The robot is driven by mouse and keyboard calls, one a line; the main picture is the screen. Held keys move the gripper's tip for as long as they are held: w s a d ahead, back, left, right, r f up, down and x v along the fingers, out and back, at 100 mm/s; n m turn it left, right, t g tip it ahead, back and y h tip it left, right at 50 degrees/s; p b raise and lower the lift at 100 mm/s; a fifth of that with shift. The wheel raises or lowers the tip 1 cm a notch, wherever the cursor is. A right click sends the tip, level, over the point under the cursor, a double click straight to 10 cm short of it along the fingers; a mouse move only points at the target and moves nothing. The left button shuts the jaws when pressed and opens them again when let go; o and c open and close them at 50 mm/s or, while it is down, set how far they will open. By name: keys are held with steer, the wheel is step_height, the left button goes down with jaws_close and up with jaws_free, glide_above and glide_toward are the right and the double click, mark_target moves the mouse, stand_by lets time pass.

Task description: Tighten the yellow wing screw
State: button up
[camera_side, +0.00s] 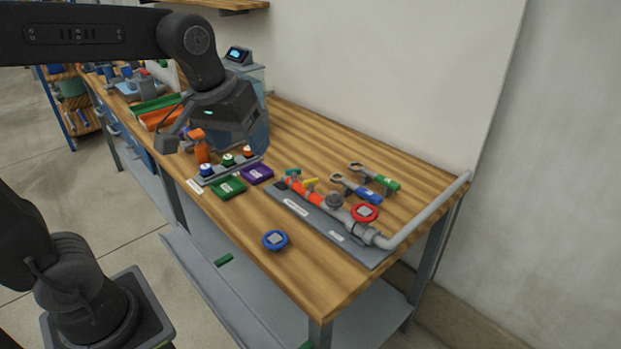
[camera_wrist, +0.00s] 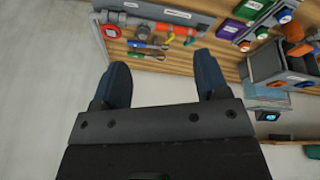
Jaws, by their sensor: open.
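The yellow wing screw (camera_side: 311,181) is a small yellow piece on the pipe assembly, near its orange section, in the side view. It also shows small in the wrist view as a yellow spot (camera_wrist: 190,41) beside the pipe. The pipe assembly lies on a grey base plate (camera_side: 350,246) on the bench. My gripper (camera_wrist: 162,80) is open and empty, its two dark fingers spread apart in the wrist view. In the side view my gripper (camera_side: 178,137) hangs above the bench, left of the pipe assembly and well apart from the screw. The screw's thread is too small to see.
A red valve wheel (camera_side: 364,212) and a grey pipe (camera_side: 425,212) are at the assembly's right. Blue and green wrenches (camera_side: 374,178) lie behind. A blue wheel (camera_side: 275,240) lies in front.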

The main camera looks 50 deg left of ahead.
steer(key=w+a+f+n+g, duration=0.25)
steer(key=w+n, duration=0.25)
steer(key=w, duration=0.8)
steer(key=n+g, duration=0.1)
steer(key=n, duration=0.3)
glide_toward(310, 180)
step_height(310, 180, down, 9)
steer(key=shift+w+f, duration=0.2)
steer(key=shift+f, duration=0.05)
steer(key=c, duration=0.9)
